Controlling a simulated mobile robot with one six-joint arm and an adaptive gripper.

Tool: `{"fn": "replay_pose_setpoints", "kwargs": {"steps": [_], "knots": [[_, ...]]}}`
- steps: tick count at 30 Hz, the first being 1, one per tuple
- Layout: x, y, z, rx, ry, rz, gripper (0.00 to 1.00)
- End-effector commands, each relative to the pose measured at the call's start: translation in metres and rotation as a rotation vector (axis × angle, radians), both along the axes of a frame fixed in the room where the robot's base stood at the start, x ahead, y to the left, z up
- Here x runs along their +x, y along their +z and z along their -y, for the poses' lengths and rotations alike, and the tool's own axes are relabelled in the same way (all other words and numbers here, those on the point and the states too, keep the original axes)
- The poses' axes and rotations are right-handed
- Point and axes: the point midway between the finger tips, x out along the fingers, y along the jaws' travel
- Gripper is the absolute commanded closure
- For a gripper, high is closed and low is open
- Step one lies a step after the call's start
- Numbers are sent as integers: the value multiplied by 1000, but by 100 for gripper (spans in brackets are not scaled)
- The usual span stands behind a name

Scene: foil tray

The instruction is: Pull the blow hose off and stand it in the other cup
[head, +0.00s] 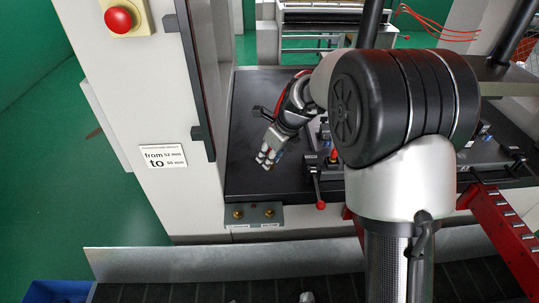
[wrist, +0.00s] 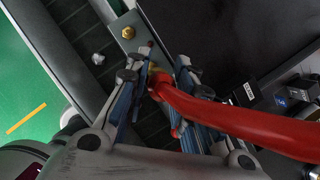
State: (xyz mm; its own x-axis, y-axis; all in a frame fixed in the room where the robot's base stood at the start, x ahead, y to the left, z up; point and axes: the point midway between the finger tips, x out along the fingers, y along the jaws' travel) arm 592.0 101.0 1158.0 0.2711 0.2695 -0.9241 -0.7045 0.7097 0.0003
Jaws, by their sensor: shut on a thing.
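My gripper (head: 266,159) hangs over the dark machine top, behind the bracket with the brass cups, in the head view. In the wrist view my gripper (wrist: 162,72) has its blue-padded fingers shut on the red blow hose (wrist: 235,122) near its end. The hose runs off to the lower right. One brass cup (wrist: 128,32) shows empty on the grey bracket, beyond the fingertips. In the head view the bracket (head: 253,222) carries a left brass cup (head: 238,212) and a right brass cup (head: 269,212). The hose end is partly hidden between the fingers.
A lever with a red knob (head: 320,205) stands right of the bracket. A white machine column (head: 150,80) with a red stop button (head: 118,20) rises at the left. A blue bin (head: 55,291) and a dark conveyor (head: 200,293) lie at the front.

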Motion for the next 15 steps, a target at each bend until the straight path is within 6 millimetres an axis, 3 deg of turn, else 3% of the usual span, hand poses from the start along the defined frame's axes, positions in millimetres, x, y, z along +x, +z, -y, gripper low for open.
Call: {"fn": "replay_pose_setpoints", "kwargs": {"steps": [15], "knots": [[5, 5, 5, 1, -10, 1, 100]]}}
